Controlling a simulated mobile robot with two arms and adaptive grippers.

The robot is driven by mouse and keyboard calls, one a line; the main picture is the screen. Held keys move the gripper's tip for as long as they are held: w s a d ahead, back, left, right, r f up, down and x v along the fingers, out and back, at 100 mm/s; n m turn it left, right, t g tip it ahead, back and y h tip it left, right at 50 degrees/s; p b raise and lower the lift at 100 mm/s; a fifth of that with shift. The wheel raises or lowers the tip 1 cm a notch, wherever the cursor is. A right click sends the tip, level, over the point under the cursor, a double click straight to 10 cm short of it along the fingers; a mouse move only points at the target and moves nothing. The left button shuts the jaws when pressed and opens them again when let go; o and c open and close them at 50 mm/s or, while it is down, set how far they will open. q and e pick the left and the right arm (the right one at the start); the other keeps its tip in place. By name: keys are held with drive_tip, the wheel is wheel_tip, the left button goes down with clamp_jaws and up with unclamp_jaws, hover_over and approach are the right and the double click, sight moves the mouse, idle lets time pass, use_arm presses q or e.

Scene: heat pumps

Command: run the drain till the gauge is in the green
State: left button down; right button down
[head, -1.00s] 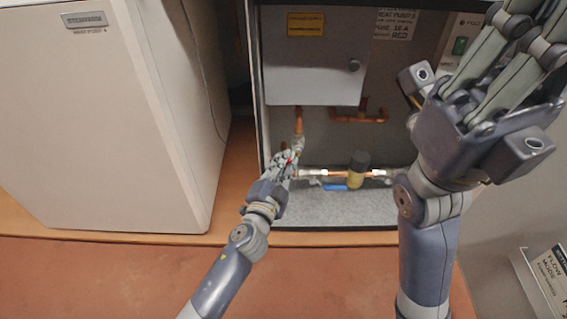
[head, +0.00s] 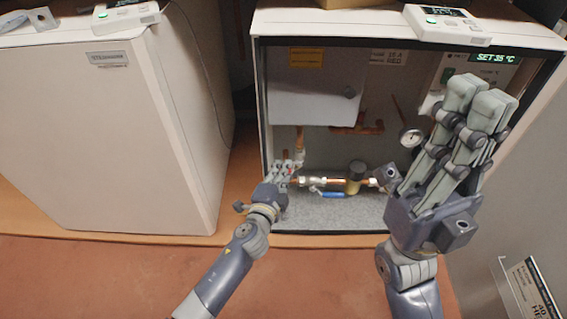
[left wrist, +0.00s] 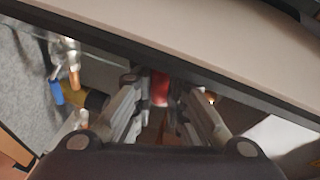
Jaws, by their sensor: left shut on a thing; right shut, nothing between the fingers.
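The open heat pump cabinet (head: 262,120) holds copper pipework. A round white-faced gauge (head: 411,137) is at the right of the pipework; its needle and colours are too small to read. My left gripper (head: 291,168) is at the pipe on the cabinet's left side. In the left wrist view it is shut on a red handle (left wrist: 160,88), seen between its fingers. A blue lever (head: 328,194) lies below the horizontal pipe; it also shows in the left wrist view (left wrist: 57,92). My right gripper (head: 481,92) is shut and empty, raised in front of the cabinet's right side.
A dark-capped brass fitting (head: 356,178) sits on the pipe. A grey box (head: 315,95) hangs above. A controller (head: 447,24) lies on the cabinet top. A closed heat pump (head: 100,140) stands left. A sign (head: 530,288) is at lower right.

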use_arm(q)
drive_tip(key=shift+r+m+y+p, duration=0.5)
drive_tip(key=shift+m+p, duration=0.6)
drive_tip(key=shift+p, duration=0.45)
drive_tip(key=shift+a, duration=0.1)
drive_tip(key=c, duration=1.9)
unclamp_jaws()
drive_tip(key=v, duration=1.2)
drive_tip(key=shift+w+a+r, duration=0.1)
drive_tip(key=shift+r, duration=0.15)
